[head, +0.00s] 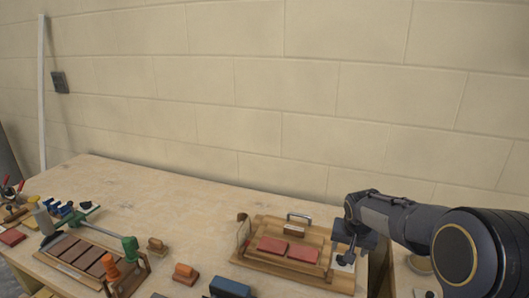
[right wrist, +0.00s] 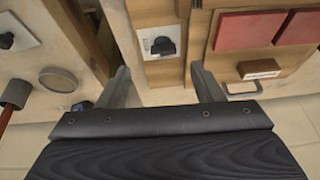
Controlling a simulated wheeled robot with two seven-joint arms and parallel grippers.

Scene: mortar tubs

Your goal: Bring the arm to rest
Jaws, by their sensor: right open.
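My right arm comes in from the right in the head view, and its gripper (head: 346,254) hangs over the right end of a wooden board (head: 259,256). The right wrist view shows the right gripper (right wrist: 164,84) with its two fingers apart and nothing between them. A pale plate with a black knob (right wrist: 163,45) shows beyond the fingertips; in the head view the pale plate (head: 345,262) is partly behind the gripper. My left gripper is not in view.
The back of the workbench (head: 150,195) is clear, with a block wall behind.

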